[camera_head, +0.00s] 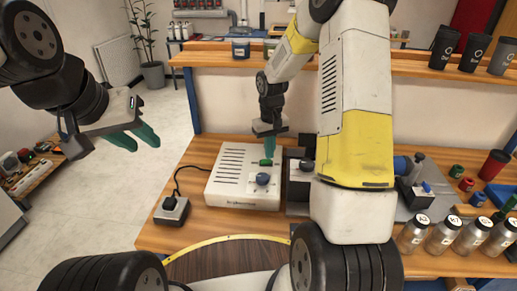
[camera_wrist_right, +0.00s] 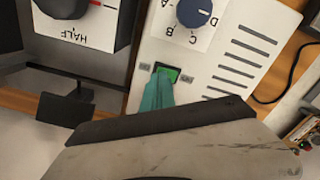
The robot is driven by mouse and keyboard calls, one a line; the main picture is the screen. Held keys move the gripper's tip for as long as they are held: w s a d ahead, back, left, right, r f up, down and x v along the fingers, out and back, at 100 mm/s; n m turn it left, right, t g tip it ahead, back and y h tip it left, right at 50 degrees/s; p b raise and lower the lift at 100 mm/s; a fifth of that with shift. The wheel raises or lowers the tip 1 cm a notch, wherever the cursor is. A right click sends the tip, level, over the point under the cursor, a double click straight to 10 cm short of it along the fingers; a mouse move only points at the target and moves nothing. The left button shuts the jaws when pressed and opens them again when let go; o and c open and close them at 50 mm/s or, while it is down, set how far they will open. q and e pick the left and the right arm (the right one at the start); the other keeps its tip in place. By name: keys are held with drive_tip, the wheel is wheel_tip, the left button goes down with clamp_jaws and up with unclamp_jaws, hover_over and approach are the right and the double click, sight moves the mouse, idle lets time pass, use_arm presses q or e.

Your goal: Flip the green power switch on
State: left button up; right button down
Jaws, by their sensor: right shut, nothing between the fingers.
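The green power switch (camera_head: 266,162) is on the top of a white control box (camera_head: 232,190) on the wooden workbench. In the right wrist view the green switch (camera_wrist_right: 171,73) sits in a dark frame, partly covered by my fingertips. My right gripper (camera_head: 275,154) is shut, points down and is empty. Its teal fingertips (camera_wrist_right: 160,82) are at the switch's edge; I cannot tell whether they touch it or which way the switch is tipped. My left gripper (camera_head: 143,141) is open and empty, off to the left above the floor.
A blue knob (camera_head: 262,179) sits beside the switch; it also shows in the wrist view (camera_wrist_right: 194,12). A dark box with a knob (camera_head: 298,178) stands right of the white box. A socket with a plug (camera_head: 172,210) is at left. Several jars (camera_head: 442,236) stand at right.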

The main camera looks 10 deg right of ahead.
drive_tip(key=shift+f, duration=0.85)
idle(0.3)
drive_tip(key=shift+r, duration=3.5)
drive_tip(key=s+a+r+m+t+y, duration=0.1)
drive_tip(key=s+r+t, duration=0.2)
drive_tip(key=s+r, duration=0.6)
drive_tip(key=s+a+r+m+t+y, duration=0.1)
drive_tip(key=s+r+t, duration=0.2)
drive_tip(key=s+r, duration=0.7)
drive_tip(key=s, duration=0.5)
drive_tip(key=shift+s+r, duration=0.15)
drive_tip(key=shift+r, duration=0.15)
